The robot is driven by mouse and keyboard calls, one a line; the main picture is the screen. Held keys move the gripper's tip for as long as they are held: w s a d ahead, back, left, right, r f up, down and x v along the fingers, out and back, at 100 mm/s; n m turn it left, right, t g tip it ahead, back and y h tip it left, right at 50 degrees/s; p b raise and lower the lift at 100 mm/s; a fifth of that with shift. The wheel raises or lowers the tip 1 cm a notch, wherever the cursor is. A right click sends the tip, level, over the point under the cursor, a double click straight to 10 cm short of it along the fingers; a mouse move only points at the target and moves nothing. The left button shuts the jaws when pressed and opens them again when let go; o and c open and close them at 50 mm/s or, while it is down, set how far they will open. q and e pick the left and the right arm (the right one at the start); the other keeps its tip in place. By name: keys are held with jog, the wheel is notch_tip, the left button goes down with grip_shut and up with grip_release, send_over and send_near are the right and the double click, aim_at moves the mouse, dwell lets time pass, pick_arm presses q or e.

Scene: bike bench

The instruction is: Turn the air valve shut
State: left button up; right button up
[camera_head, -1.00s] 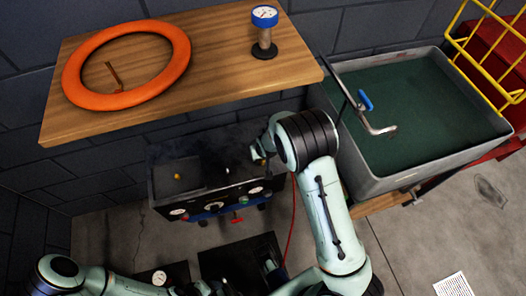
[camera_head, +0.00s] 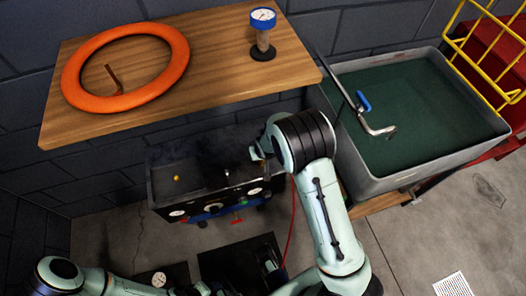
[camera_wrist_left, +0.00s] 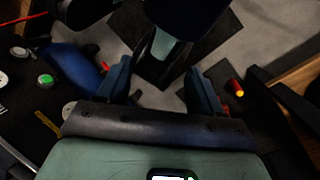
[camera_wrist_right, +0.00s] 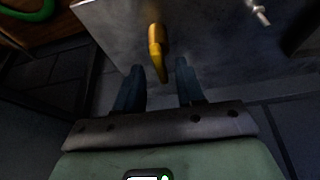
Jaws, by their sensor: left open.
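A yellow lever (camera_wrist_right: 157,50) sticks out from a grey plate (camera_wrist_right: 205,40) in the right wrist view. I cannot tell for certain whether it is the air valve. My right gripper (camera_wrist_right: 160,70) is open, its fingertips either side of the lever's near end with gaps showing. In the head view a dark box unit (camera_head: 165,195) below the wooden shelf carries gauges and a red handle (camera_head: 238,221) on its front. My left gripper (camera_wrist_left: 160,80) is open and empty in its wrist view; a red part with a yellow end (camera_wrist_left: 237,89) is just beyond its right finger.
The wooden shelf (camera_head: 215,75) holds an orange ring (camera_head: 75,75) and a blue-topped gauge (camera_head: 263,17). A grey basin (camera_head: 430,165) stands at right, with a yellow rack (camera_head: 470,40) behind it. A red hose (camera_head: 291,225) runs down beside the unit.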

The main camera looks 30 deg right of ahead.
pick_arm(q)
jog(key=r+p, duration=0.1)
jog(key=p, duration=0.1)
jog(key=s+r+p, duration=0.1)
jog(key=r+p, duration=0.1)
jog(key=shift+s+r+g, duration=0.1)
jog(key=shift+r+g, duration=0.2)
pick_arm(e)
jog(key=v, duration=1.3)
jog(key=shift+f, duration=0.15)
jog(key=s+a+f+g+y+p, duration=0.1)
jog(key=s+a+f+g+p, duration=0.25)
jog(key=s+f, duration=0.8)
pick_arm(q)
notch_tip(320, 180, up, 7)
jog(key=w+p, duration=0.2)
jog(key=p, duration=0.1)
jog(key=shift+w, duration=0.3)
pick_arm(e)
jog(key=s+a+f+g+y, duration=0.1)
jog(key=s+a+y, duration=0.1)
jog(key=s+a, duration=0.2)
jog(key=s+a+f+m+y, duration=0.1)
jog(key=s+a+f, duration=0.1)
jog(key=s+a, duration=0.3)
jog(key=s, duration=0.4)
jog(key=shift+f+g+y, duration=0.35)
jog(key=shift+y, duration=0.05)
